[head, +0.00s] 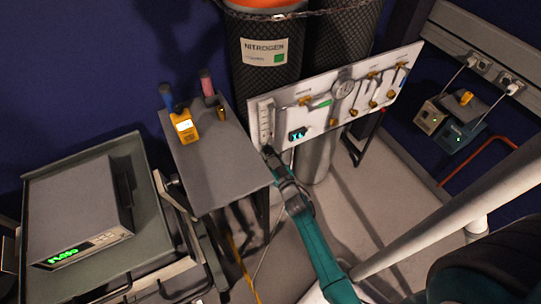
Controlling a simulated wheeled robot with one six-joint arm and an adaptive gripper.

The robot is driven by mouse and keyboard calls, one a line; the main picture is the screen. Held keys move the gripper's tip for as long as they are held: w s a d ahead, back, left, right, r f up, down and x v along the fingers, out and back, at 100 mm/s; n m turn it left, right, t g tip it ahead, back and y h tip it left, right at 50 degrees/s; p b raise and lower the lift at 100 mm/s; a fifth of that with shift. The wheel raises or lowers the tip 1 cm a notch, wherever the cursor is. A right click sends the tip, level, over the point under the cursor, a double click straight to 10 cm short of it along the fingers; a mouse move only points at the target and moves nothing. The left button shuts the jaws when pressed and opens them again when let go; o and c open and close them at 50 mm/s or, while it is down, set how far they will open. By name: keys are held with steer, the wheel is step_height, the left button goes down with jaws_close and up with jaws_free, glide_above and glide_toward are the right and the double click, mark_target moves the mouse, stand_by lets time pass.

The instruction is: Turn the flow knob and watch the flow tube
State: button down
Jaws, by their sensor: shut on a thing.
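The flow tube (265,122) is a clear upright scale at the left end of the white gas panel (320,128). My gripper (268,151) is at the foot of the flow tube, shut on the flow knob. The knob itself is hidden behind the fingers. The float level in the tube is too small to read. A small dark display (298,134) with cyan marks is on the panel just right of the tube.
A grey side table (215,160) with a yellow handheld meter (184,125) stands left of my gripper. A grey cart (130,160) carries an instrument (75,215) with a green display. Nitrogen cylinders (262,75) stand behind the panel. A white pipe (440,210) crosses at right.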

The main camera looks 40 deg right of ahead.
steer(key=n, duration=0.4)
steer(key=shift+d+n, duration=0.1)
steer(key=shift+n, duration=0.3)
steer(key=n, duration=0.3)
steer(key=shift+n, duration=0.4)
steer(key=n, duration=0.4)
steer(key=shift+n+t+y, duration=0.4)
steer(key=n, duration=0.4)
steer(key=shift+d+n, duration=0.1)
steer(key=shift+n, duration=0.3)
steer(key=n+y, duration=0.1)
steer(key=n, duration=0.8)
steer(key=shift+r+n, duration=0.1)
steer(key=shift+n, duration=0.2)
steer(key=n, duration=0.4)
steer(key=shift+s+n+y, duration=0.1)
steer(key=shift+n+y, duration=0.2)
steer(key=shift+n, duration=1.8)
